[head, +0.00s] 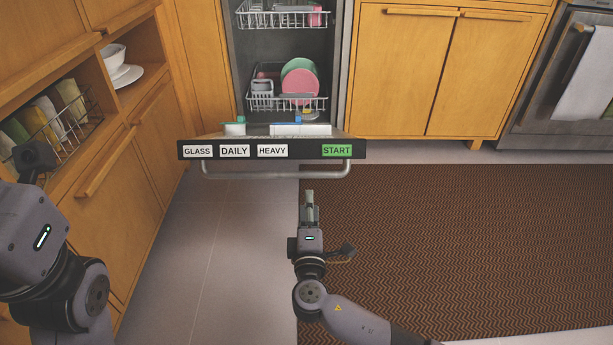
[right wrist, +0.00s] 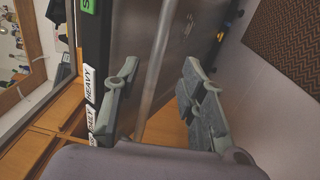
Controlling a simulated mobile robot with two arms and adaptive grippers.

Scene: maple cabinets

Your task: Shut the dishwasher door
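The dishwasher door (head: 190,150) is lowered open, with its black control strip of GLASS, DAILY, HEAVY and START labels facing up toward me. A metal bar handle (head: 276,174) runs along its outer side. My right gripper (head: 309,194) is just in front of the handle, right of its middle. In the right wrist view my right gripper (right wrist: 158,95) has its fingers spread, and the handle bar (right wrist: 160,70) shows between them, apart from both; its depth is hard to judge. My left gripper (head: 32,158) is at the left edge, by the cabinet; its fingers are unclear.
The dishwasher racks (head: 285,103) hold pink and green plates and other dishes, inside the cavity. A wire rack of cloths (head: 62,112) and white bowls (head: 122,72) sit in the left cabinet. A brown patterned rug (head: 450,240) covers the right floor; the floor before the door is clear.

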